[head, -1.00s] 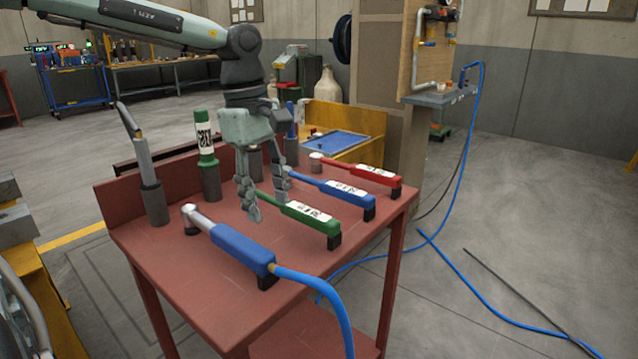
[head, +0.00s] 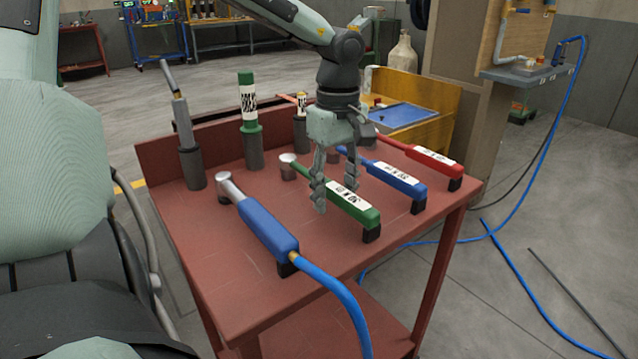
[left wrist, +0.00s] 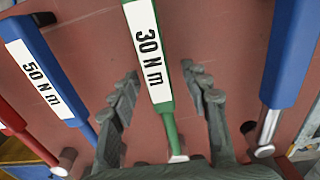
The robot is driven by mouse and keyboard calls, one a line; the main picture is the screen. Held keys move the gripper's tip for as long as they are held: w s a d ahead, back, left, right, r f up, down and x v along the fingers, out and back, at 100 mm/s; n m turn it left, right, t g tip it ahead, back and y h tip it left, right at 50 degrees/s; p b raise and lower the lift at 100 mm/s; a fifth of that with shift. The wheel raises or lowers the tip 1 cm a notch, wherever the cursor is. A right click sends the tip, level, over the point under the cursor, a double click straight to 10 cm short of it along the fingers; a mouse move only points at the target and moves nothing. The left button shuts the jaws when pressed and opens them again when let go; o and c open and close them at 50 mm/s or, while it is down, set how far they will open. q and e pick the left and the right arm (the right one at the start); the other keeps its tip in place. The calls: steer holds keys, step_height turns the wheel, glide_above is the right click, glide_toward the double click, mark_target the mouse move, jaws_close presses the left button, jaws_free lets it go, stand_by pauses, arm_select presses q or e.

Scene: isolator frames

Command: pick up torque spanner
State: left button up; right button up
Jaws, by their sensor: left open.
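Three torque spanners lie side by side on the red bench (head: 225,285): a green one (head: 362,209), a blue one (head: 408,187) and a red one (head: 440,165). In the left wrist view the green spanner (left wrist: 135,15) reads 30 N m and the blue one (left wrist: 25,45) reads 50 N m. My left gripper (head: 336,187) is open, pointing down at the green spanner where its thin shaft meets the handle. In the left wrist view the green shaft runs between the two fingers (left wrist: 165,95), with space on both sides. No finger contact is clear. My right gripper is not in view.
A blue-handled tool (head: 266,228) with a blue hose (head: 335,290) lies at the bench's near side. Upright tools, including a green one (head: 248,105), stand in holders along the back left. A blue tray (head: 403,117) is behind. Bare bench surface lies between the tools.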

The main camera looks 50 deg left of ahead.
arm_select(q)
steer(key=shift+f, duration=0.2)
jaws_close()
steer(key=shift+w+r, duration=0.1)
